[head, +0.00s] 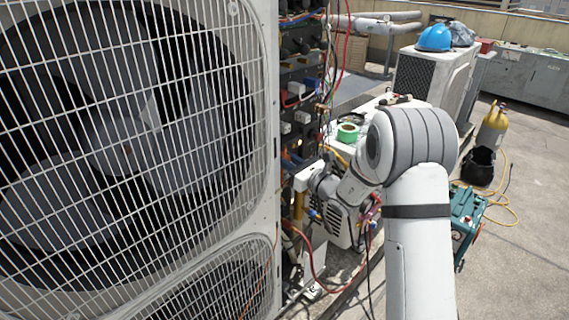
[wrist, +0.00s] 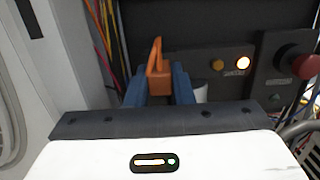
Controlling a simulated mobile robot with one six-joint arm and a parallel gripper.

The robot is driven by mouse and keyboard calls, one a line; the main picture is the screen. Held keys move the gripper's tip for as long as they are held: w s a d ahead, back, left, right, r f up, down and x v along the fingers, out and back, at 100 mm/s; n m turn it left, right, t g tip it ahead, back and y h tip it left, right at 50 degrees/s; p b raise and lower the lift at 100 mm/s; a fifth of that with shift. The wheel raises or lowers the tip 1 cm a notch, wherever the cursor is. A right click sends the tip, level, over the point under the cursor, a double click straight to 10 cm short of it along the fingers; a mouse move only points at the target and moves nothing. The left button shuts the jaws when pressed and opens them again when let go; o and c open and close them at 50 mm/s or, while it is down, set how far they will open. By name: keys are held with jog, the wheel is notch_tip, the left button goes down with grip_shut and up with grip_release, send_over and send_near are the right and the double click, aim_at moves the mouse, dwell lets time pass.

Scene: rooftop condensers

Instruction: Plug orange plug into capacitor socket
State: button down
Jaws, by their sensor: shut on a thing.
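My gripper (wrist: 159,84) shows in the wrist view with its two blue fingers shut on the orange plug (wrist: 157,68). The plug sticks up and forward beyond the fingertips, with a narrow upright part on top. It faces a dark panel (wrist: 200,25); I cannot tell whether it touches anything there. A white rounded thing (wrist: 201,91), partly hidden, is just right of the right finger. I cannot make out the capacitor socket for sure. In the head view my arm reaches into the open electrical bay (head: 298,100) of the condenser, and the plug cannot be made out there.
Coloured wires (wrist: 103,35) hang left of the gripper. A lit lamp (wrist: 243,63), an amber lamp (wrist: 217,65) and a red button (wrist: 298,64) are on the right. The condenser's fan grille (head: 120,130) borders the bay. Green tape (head: 347,132) lies behind my arm.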

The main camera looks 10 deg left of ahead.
jog(key=c, duration=1.2)
grip_release()
